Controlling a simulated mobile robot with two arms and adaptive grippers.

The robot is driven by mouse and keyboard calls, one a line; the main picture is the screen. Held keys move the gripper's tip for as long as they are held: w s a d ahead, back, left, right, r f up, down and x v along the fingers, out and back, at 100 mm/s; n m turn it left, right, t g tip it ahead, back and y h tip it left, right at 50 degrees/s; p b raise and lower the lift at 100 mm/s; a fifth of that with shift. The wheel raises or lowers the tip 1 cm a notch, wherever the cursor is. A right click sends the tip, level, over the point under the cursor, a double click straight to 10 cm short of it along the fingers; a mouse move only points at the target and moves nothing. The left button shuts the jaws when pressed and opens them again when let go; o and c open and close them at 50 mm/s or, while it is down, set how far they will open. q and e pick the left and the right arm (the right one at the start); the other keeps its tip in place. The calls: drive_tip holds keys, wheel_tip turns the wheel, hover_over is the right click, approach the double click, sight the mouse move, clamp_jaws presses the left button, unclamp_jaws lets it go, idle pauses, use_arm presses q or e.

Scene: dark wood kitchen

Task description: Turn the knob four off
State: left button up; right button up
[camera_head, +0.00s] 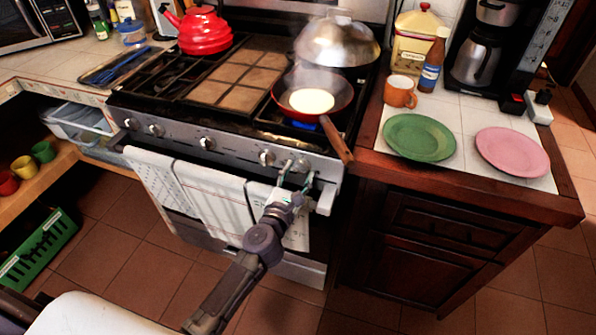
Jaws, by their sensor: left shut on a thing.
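The stove's front panel (232,151) carries a row of several silver knobs, among them a knob (267,158) left of my gripper and another at the right end (302,165). My left gripper (298,172) is at the right-end knob, with its fingers on either side, shut on it. The fingers partly hide this knob, and its turn angle is too small to read. No numbers show on the knobs. Blue flame (303,125) shows under the frying pan (338,100) on the front right burner. My right gripper is not in view.
The pan's wooden handle (336,141) juts over the stove's front edge, just right of my gripper. Towels (215,195) hang on the oven rail below. A green plate (419,136) and a pink plate (512,151) lie on the right counter. A red kettle (205,32) stands back left.

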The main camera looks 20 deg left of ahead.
use_arm(q)
drive_tip(key=m+p, duration=0.1)
drive_tip(key=m, duration=0.2)
drive_tip(key=shift+r+m+p, duration=0.1)
drive_tip(key=shift+m+p, duration=0.25)
drive_tip(key=shift+m, duration=0.05)
drive_tip(key=m+p, duration=0.1)
drive_tip(key=m, duration=0.2)
drive_tip(key=shift+m, duration=0.3)
drive_tip(key=m+p, duration=0.2)
drive_tip(key=m, duration=0.1)
drive_tip(key=shift+m, duration=0.3)
drive_tip(key=shift+a+m+p, duration=0.1)
drive_tip(key=shift+m+p, duration=0.5)
drive_tip(key=shift+m, duration=1)
drive_tip(key=o, duration=1.1)
drive_tip(key=shift+o, duration=0.2)
drive_tip(key=s, duration=1.2)
drive_tip(key=shift+a, duration=0.2)
